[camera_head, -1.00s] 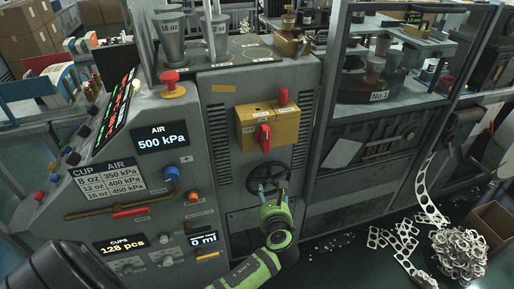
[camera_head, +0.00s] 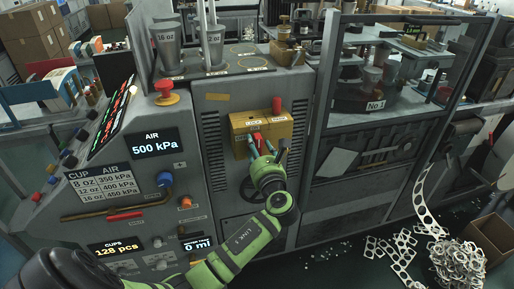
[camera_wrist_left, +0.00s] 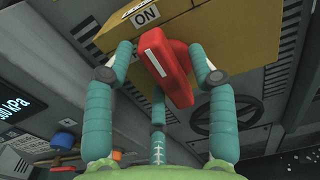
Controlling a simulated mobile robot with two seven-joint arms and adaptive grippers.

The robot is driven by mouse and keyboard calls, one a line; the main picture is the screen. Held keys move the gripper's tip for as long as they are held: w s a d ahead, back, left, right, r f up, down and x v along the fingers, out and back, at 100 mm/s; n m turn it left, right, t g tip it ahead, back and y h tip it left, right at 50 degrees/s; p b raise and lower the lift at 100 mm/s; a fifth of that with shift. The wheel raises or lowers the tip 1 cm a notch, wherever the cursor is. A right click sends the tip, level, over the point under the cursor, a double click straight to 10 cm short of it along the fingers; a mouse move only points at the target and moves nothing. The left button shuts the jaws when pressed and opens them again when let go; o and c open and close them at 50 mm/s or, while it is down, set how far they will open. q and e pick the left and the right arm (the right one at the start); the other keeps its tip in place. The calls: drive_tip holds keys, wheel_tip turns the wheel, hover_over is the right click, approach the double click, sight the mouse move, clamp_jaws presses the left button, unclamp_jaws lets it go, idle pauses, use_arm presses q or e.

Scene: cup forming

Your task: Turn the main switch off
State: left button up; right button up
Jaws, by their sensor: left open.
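The main switch is a yellow box (camera_head: 285,129) on the front of the grey machine, with a red handle (camera_head: 258,139). The wrist view shows an ON label (camera_wrist_left: 146,15) on the box (camera_wrist_left: 225,35), above the red handle (camera_wrist_left: 168,75). My left gripper (camera_head: 269,150) is in front of the handle. In the wrist view its open teal fingers (camera_wrist_left: 160,54) are on either side of the handle; I cannot tell whether they touch it. My green gripper and arm hide part of the box's underside. My right gripper is not in view.
A red knob (camera_head: 277,104) stands on top of the box. A black handwheel (camera_wrist_left: 227,115) is below it. To the left are a red mushroom button (camera_head: 165,88) and an air display (camera_head: 154,142). A glazed cabinet stands to the right.

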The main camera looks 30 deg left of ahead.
use_arm(q)
drive_tip(key=shift+c, duration=0.4)
clamp_jaws()
drive_tip(key=shift+n, duration=0.3)
drive_tip(key=shift+s+a+f+n+b, duration=0.1)
drive_tip(key=shift+f+n+b, duration=0.2)
drive_tip(key=shift+n+b, duration=1.95)
drive_tip(key=shift+s+a+f+n+b, duration=0.1)
drive_tip(key=shift+f+n+b, duration=0.55)
drive_tip(key=shift+n, duration=2.85)
drive_tip(key=shift+s+n+b, duration=0.1)
drive_tip(key=shift+n+b, duration=1.8)
drive_tip(key=shift+n, duration=0.95)
